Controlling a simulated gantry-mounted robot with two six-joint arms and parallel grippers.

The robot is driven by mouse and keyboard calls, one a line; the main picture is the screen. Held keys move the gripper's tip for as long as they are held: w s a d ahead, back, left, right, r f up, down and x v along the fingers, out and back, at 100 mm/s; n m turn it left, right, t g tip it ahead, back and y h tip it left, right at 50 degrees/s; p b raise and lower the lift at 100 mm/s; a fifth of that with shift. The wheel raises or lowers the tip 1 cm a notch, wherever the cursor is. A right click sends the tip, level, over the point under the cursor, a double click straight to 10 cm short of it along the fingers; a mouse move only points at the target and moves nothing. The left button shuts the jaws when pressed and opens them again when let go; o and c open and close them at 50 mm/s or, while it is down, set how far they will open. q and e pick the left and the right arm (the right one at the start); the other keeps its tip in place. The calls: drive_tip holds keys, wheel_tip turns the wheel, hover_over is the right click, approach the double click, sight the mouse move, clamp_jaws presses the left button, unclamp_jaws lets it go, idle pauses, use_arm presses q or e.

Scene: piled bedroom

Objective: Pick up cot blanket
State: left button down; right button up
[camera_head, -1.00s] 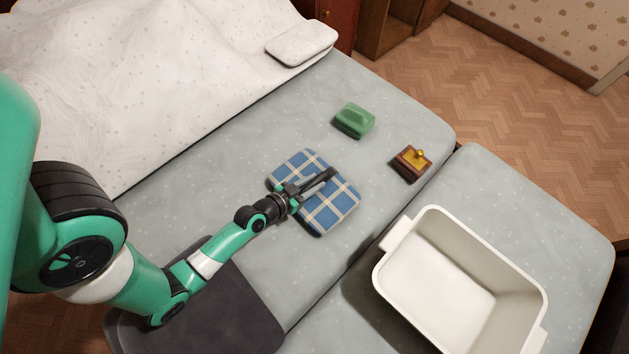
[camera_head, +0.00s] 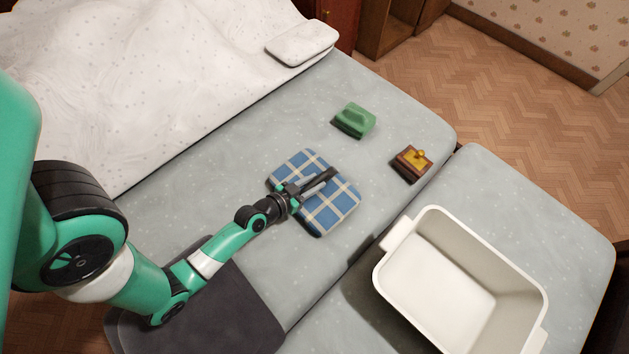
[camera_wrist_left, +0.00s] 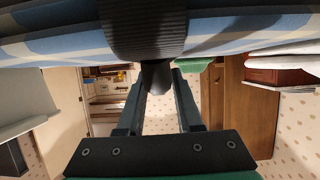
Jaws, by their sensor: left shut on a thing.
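The cot blanket (camera_head: 330,213) is a folded blue and white checked square in the middle of the head view, on the grey mattress. My left gripper (camera_head: 320,182) lies over it, with its fingers reaching across the middle of the cloth. In the left wrist view the blanket's layered edge (camera_wrist_left: 50,42) fills the top, and the gripper's fingers (camera_wrist_left: 158,75) come together right against it. The exact pinch is partly hidden. My right gripper is not in view.
A large white bin (camera_head: 452,285) stands on the mattress at the lower right. A green block-like object (camera_head: 355,120) and a small brown box with a yellow top (camera_head: 411,164) lie beyond the blanket. A white pillow (camera_head: 301,43) and a white spotted bedcover (camera_head: 130,85) are at the back.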

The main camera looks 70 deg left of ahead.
use_arm(q)
wheel_tip(320, 180, up, 10)
drive_tip(key=p, duration=0.7)
drive_tip(key=shift+r, duration=0.15)
